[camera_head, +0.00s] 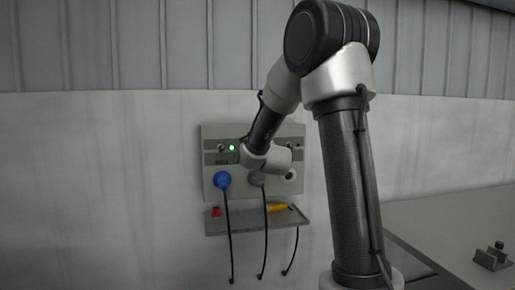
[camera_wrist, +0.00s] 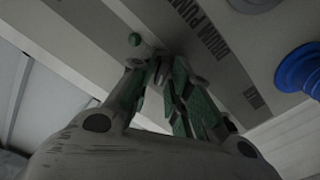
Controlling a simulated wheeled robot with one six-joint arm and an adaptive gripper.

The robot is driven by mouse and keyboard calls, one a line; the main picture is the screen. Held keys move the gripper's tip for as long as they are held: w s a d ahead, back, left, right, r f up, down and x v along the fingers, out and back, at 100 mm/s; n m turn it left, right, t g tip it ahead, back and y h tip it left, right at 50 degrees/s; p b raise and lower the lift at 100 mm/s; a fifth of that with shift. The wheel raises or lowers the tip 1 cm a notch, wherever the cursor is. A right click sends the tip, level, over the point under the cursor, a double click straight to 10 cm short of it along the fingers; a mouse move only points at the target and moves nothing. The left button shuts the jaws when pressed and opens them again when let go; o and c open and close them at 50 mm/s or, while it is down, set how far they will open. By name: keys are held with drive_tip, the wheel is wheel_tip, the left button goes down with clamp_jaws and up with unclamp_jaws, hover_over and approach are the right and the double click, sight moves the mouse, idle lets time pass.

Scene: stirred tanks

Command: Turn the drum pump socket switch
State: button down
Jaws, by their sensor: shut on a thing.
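The grey socket panel (camera_head: 212,188) is on the wall, partly hidden by my arm. In the wrist view the panel (camera_wrist: 232,82) fills the upper right and carries a "DRUM PUMP" label (camera_wrist: 203,28). My gripper (camera_wrist: 160,68) is up against the panel beside this label. Its green-padded fingers are closed on the small grey switch, which they mostly hide. Which way the switch points cannot be told. A small round green part (camera_wrist: 135,39) stands just left of the fingertips. In the head view my wrist hides the gripper, and a green lamp (camera_head: 232,147) is lit beside it.
A blue plug (camera_head: 222,180) with a hanging cable sits low on the panel; it also shows in the wrist view (camera_wrist: 300,70). A grey plug (camera_head: 257,179) is beside it. A shelf (camera_head: 245,226) below holds a red item (camera_head: 215,212) and a yellow item (camera_head: 278,207).

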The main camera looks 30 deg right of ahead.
drive_tip(key=shift+n, duration=0.4)
drive_tip(key=c, duration=1.6)
unclamp_jaws()
drive_tip(key=shift+o, duration=0.2)
drive_tip(key=shift+s+a, duration=0.1)
drive_tip(key=v, duration=1.1)
drive_tip(key=shift+s, duration=0.35)
drive_tip(key=shift+a, duration=0.1)
